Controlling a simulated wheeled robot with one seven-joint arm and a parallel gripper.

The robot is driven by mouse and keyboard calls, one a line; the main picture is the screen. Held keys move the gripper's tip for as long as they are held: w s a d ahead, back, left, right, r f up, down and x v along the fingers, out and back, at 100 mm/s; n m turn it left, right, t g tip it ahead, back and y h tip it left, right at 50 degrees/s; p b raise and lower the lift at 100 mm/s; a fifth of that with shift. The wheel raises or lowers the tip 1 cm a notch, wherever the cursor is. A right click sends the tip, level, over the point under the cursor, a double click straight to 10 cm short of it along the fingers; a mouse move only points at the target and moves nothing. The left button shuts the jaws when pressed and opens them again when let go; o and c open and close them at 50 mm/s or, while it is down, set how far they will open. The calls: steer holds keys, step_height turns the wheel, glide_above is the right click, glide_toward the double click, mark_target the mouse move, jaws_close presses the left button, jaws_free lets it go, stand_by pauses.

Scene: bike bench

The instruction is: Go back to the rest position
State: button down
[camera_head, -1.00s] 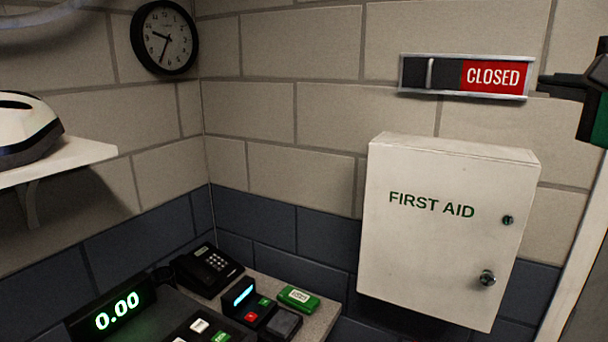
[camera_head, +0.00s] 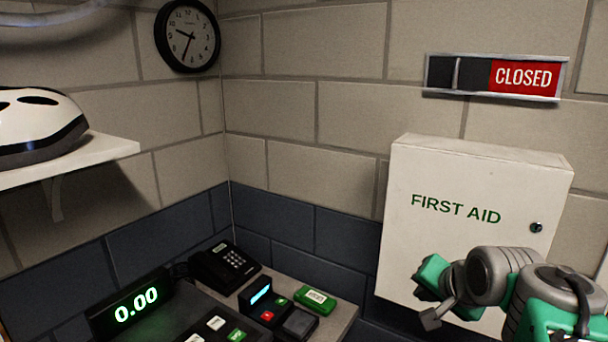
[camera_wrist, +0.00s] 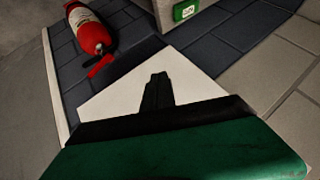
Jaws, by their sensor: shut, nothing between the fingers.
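My gripper (camera_head: 431,318) shows in the head view at the lower right, in front of the lower part of the white first aid cabinet (camera_head: 440,180). In the wrist view my gripper (camera_wrist: 158,80) is a dark pair of fingers closed together, with nothing between them. A white surface lies behind the fingers there. My grey and green arm links hide the cabinet's lower right part.
A sliding sign (camera_head: 520,78) reading CLOSED hangs above the cabinet. The counter holds a phone (camera_head: 224,266), a card terminal (camera_head: 262,300), a green box (camera_head: 315,300) and a 0.00 display (camera_head: 132,308). A red fire extinguisher (camera_wrist: 90,32) appears in the wrist view.

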steer(key=s+a+f+n+g, duration=0.3)
steer(key=s+a+f+n, duration=0.1)
steer(key=s+f, duration=0.4)
steer(key=s+a+f+n+g, duration=0.35)
steer(key=s+a+f, duration=0.2)
steer(key=f, duration=0.45)
step_height(320, 180, up, 6)
steer(key=w+d+t, duration=0.1)
steer(key=t, duration=0.1)
steer(key=shift+w+d+n, duration=0.2)
steer(key=shift+w+n, duration=0.15)
